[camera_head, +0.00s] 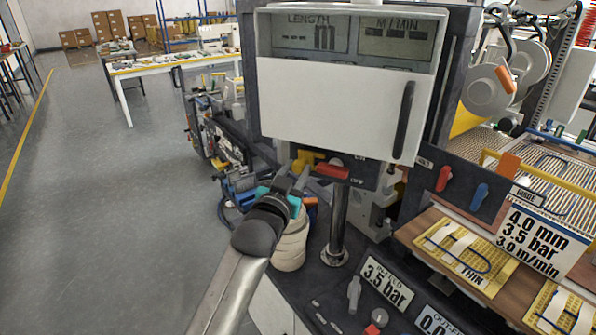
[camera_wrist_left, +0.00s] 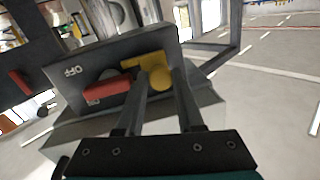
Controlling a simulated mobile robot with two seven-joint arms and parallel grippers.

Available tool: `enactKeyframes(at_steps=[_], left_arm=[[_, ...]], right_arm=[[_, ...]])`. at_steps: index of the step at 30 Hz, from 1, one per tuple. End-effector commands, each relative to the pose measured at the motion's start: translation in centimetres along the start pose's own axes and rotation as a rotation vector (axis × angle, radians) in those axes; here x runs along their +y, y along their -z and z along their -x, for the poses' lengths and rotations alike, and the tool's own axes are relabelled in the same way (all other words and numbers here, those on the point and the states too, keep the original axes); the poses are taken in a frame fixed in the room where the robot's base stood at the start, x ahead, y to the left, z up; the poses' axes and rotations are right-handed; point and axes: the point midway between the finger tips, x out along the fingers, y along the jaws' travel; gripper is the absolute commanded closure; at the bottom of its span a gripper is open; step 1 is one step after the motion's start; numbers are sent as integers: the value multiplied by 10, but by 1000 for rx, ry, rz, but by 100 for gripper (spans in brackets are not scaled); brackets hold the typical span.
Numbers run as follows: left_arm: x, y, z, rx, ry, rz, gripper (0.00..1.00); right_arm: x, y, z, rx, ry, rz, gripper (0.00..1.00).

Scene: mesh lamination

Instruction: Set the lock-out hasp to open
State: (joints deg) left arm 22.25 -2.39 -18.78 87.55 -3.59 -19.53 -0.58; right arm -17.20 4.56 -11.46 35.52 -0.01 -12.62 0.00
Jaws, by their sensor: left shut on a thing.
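The yellow lock-out hasp (camera_head: 306,160) sits on the dark switch panel below the white display cabinet. It lies just left of a red switch handle (camera_head: 332,171). In the left wrist view the hasp (camera_wrist_left: 155,73) is a yellow bar with a rounded end, beside the red handle (camera_wrist_left: 107,91). My left gripper (camera_head: 297,178) reaches up to the panel from below. Its two fingers are closed on the rounded end of the hasp, and they partly cover it. My right gripper is in neither view.
The white cabinet (camera_head: 330,104) with its black handle hangs directly above the panel. A metal post (camera_head: 337,225) stands below it. Off-white rolls (camera_head: 290,247) sit just behind my left wrist. Red and blue levers and sample boards are at the right.

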Motion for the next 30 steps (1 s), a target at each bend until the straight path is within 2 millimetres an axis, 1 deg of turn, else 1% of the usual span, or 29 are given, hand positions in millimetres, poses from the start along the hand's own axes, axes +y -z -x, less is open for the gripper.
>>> enactKeyframes(at_steps=[1,6,9,15,16,18,30], left_arm=[[-7,-2,-1,-3,2,-6,100],[-27,-4,-3,-3,3,-5,100],[-31,-5,-3,-3,4,-2,100],[-32,-5,-3,-3,7,-2,100],[-32,-5,-3,-3,7,-2,60],[-32,-5,-3,-3,7,-3,52],[-30,-5,-3,-3,4,-2,52]], right_arm=[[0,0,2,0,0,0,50],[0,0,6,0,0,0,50],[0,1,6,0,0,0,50],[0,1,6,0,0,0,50],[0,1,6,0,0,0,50],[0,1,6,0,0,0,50],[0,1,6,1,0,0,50]])
